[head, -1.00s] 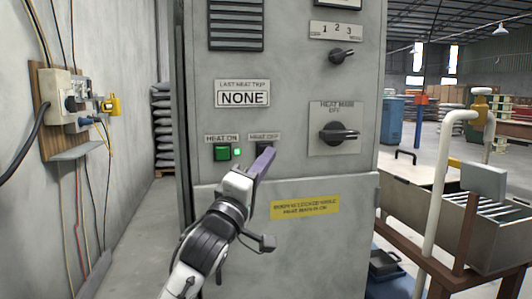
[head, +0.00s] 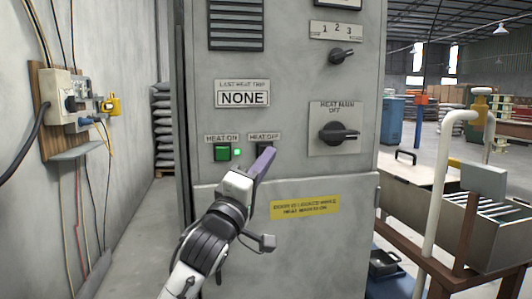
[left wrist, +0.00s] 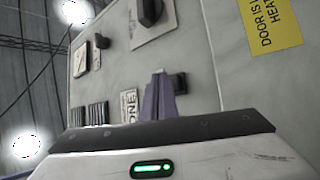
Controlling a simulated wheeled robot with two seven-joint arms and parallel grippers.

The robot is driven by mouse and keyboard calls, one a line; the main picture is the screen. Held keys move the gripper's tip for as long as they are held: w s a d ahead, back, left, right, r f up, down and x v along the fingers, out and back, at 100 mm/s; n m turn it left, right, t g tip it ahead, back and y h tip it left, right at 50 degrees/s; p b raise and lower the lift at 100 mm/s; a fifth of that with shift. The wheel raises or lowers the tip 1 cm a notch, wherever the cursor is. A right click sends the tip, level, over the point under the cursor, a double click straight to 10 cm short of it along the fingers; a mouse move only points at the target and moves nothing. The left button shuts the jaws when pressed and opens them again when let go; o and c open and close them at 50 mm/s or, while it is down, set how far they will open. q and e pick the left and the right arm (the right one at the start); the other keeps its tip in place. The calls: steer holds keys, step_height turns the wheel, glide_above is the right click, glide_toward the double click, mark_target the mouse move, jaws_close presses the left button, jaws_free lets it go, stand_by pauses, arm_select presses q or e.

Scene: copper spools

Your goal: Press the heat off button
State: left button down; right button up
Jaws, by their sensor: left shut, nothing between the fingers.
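The heat off button (head: 270,147) is a dark button under the HEAT OFF label on the grey cabinet. My left gripper (head: 265,155) is shut and empty, with its purple fingers raised in front of this button and covering part of it. In the left wrist view the shut fingers (left wrist: 158,103) point at the panel beside a dark block. I cannot tell whether the fingertips touch the button. My right gripper is not in view.
On the cabinet (head: 225,240) are the HEAT MAIN rotary switch (head: 338,134), a smaller selector knob (head: 341,56) and a yellow notice (head: 305,207). A wall with sockets (head: 62,90) stands left. A brown-framed cart (head: 470,225) stands right.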

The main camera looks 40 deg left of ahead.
arm_select(q)
steer(key=shift+a, duration=0.1)
steer(key=shift+w+a, duration=0.25)
steer(key=shift+w, duration=0.1)
stand_by(0.5)
steer(key=shift+w+a+p, duration=0.2)
steer(key=shift+a+p, duration=0.1)
steer(key=shift+p, duration=0.05)
stand_by(0.6)
steer(key=shift+s+d, duration=0.55)
steer(key=shift+d, duration=0.1)
